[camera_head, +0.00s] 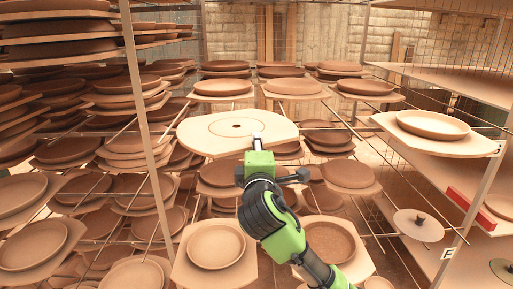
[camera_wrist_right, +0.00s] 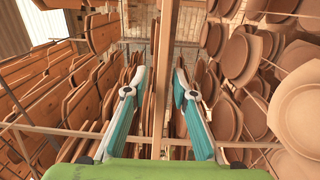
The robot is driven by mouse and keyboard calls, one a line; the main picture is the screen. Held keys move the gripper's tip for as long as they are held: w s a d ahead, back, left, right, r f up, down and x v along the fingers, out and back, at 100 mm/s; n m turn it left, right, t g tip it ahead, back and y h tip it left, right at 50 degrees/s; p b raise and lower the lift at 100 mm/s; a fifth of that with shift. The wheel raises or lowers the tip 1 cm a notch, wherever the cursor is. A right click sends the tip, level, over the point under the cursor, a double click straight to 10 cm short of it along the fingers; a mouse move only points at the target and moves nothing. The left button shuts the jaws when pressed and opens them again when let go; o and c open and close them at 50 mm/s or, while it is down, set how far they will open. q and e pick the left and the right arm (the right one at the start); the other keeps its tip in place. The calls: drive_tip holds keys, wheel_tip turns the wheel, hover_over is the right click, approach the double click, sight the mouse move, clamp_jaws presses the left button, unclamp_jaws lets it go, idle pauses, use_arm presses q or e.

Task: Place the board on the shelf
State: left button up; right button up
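A pale board (camera_head: 205,128) with cut corners, a faint ring and a dark centre spot sits in the middle of the head view, with no dish on it. My right gripper (camera_head: 257,142) is at its near edge. In the right wrist view the teal fingers of my right gripper (camera_wrist_right: 160,78) stand apart. A thin brown strip (camera_wrist_right: 162,40), probably the board edge-on, runs between them with gaps on both sides. I cannot tell what supports the board. A wooden shelf (camera_head: 460,82) is at the right. My left gripper is not in view.
Racks with thin metal rods hold many boards with clay dishes (camera_head: 215,246) at left, below and behind. At right, a board with a dish (camera_head: 433,124), a red bar (camera_head: 470,212) and a disc with a knob (camera_head: 418,224) are on shelves. Posts (camera_head: 140,90) stand nearby.

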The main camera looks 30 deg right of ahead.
drive_tip(key=p+v, duration=0.1)
drive_tip(key=v, duration=1.1)
drive_tip(key=shift+p, duration=0.3)
drive_tip(key=shift+r, duration=0.1)
